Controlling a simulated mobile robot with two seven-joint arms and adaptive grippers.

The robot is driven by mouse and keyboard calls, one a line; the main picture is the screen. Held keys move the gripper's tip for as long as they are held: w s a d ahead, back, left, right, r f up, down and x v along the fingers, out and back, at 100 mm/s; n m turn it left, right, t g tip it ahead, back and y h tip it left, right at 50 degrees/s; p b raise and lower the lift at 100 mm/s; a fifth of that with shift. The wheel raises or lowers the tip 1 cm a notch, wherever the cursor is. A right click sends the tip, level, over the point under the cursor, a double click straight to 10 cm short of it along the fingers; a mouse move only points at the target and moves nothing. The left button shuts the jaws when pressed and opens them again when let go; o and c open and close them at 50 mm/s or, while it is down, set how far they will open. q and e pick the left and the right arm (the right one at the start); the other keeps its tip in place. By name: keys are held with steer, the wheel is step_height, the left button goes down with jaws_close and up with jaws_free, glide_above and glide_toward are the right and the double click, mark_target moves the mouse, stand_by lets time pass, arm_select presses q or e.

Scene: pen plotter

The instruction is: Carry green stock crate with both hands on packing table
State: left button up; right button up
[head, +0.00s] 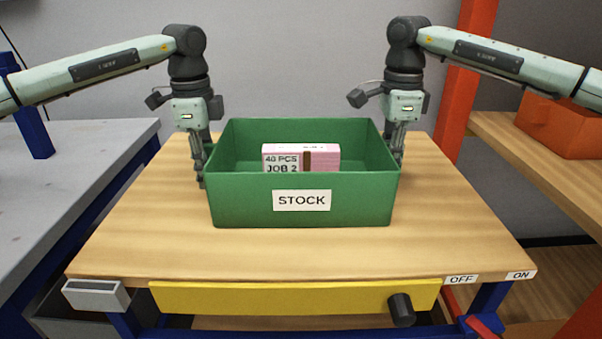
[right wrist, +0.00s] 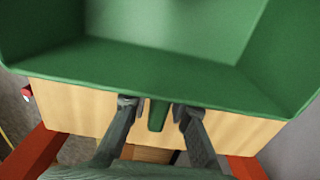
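The green stock crate (head: 240,205) with a white STOCK label stands upright on the wooden packing table (head: 140,240). A pink and white pack marked "40 PCS JOB 2" (head: 322,158) is inside it. My left gripper (head: 202,168) points down beside the crate's left wall; its finger gap is hidden. My right gripper (head: 396,150) points down at the right wall. In the right wrist view, its fingers (right wrist: 157,110) are spread on either side of a green tab (right wrist: 158,116) on the crate's wall, with gaps showing between the fingers and the tab.
A yellow front panel (head: 270,298) with a black knob (head: 402,309) runs along the table's front edge, near OFF and ON labels. A grey bench (head: 60,170) is at left. An orange bin (head: 560,127) sits on a wooden shelf at right. The tabletop before the crate is clear.

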arm_select(q)
jaws_close()
arm_select(e)
jaws_close()
arm_select(q)
steer(key=shift+r, duration=0.1)
arm_select(e)
steer(key=shift+r, duration=0.1)
